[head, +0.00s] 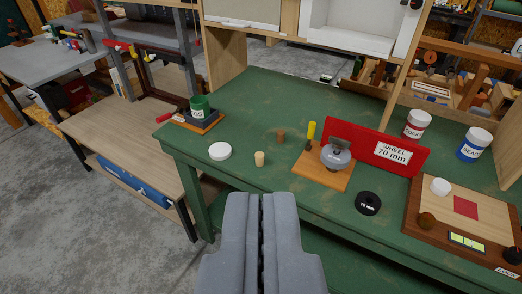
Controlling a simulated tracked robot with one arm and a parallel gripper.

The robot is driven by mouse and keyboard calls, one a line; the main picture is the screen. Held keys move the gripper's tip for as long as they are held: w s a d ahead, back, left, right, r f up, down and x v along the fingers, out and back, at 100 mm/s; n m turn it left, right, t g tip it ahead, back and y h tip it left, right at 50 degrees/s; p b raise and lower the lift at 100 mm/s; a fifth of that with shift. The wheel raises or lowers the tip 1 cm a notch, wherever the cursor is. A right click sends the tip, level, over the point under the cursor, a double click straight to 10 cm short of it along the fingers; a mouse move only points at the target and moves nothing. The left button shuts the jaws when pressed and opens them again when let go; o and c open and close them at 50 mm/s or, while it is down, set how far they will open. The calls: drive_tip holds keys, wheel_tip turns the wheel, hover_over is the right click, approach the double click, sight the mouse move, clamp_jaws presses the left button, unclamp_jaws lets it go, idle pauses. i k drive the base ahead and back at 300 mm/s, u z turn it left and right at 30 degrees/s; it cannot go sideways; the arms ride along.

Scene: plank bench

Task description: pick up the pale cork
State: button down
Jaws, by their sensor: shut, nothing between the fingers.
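The pale cork (259,158) stands upright on the green bench, near its front edge. A darker brown cork (281,135) stands behind it and a little to the right. My gripper (260,200) is shut and empty at the bottom centre of the head view. Its fingertips show just below the pale cork in the picture, apart from it. Nothing hides the pale cork.
A white round lid (220,151) lies left of the cork. A wooden block with a grey wheel (336,156) and a yellow-handled tool (310,132) stands to the right, before a red sign (375,149).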

sight(259, 156)
drive_tip(key=z, duration=0.5)
drive_tip(key=i, duration=1)
drive_tip(key=u, duration=0.15)
